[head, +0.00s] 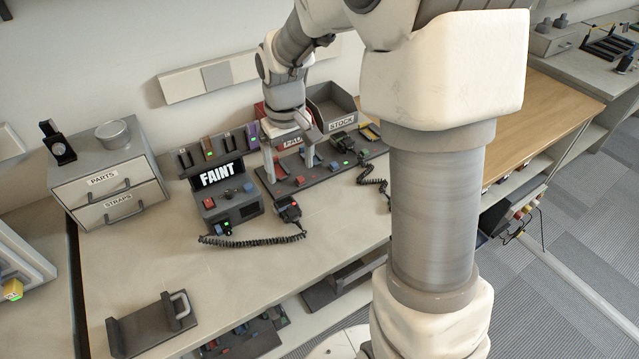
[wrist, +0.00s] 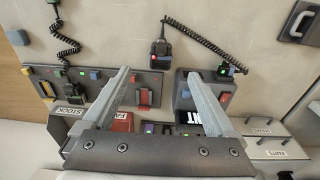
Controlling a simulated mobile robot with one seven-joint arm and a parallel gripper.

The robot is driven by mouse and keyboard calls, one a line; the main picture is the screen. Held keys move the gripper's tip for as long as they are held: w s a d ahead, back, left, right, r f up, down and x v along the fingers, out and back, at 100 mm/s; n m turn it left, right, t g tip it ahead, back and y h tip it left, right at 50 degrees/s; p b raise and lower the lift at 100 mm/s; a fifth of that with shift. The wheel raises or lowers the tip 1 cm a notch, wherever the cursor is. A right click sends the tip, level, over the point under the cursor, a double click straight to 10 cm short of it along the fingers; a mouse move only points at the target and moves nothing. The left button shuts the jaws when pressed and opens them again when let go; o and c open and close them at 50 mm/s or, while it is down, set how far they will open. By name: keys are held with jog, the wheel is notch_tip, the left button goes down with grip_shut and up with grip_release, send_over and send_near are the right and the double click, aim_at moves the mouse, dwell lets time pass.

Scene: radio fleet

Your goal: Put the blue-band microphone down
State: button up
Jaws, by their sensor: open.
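The radio (head: 230,207) shows the word FAINT. A drawer unit (head: 110,180) labelled PARTS and STRAPS stands left. A STOCK bin (head: 335,108) is behind the panel. A grey bracket (head: 150,325) lies at the front left. The front middle of the bench is clear.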

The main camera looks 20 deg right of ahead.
jog(key=s+r+m+t, duration=0.1)
jog(key=s+r+t, duration=0.1)
jog(key=s+r, duration=0.4)
jog(key=s+r+m+t, duration=0.1)
jog(key=s+r, duration=0.6)
jog(key=s, duration=0.7)
jog(key=shift+d+r+t, duration=0.15)
jog(key=shift+d+t, duration=0.15)
jog(key=shift+t, duration=0.6)
jog(key=shift+o, duration=0.6)
jog(key=m+g+b, duration=0.3)
jog(key=m+g, duration=0.3)
jog(key=m, duration=1)
send_over(287, 203)
jog(key=s, duration=0.1)
notch_tip(287, 203, down, 13)
jog(key=f+b, duration=0.1)
jog(key=f, duration=0.4)
jog(key=f+b, duration=0.1)
jog(key=f, duration=0.5)
jog(key=shift+s+f, duration=0.2)
jog(key=shift+f, duration=0.05)
jog(key=shift+w+a+f+b, duration=0.1)
jog(key=shift+f+b, duration=0.1)
jog(key=shift+f, duration=1.2)
jog(key=shift+w+f+b, duration=0.1)
jog(key=shift+f+b, duration=0.1)
jog(key=shift+f, duration=1.15)
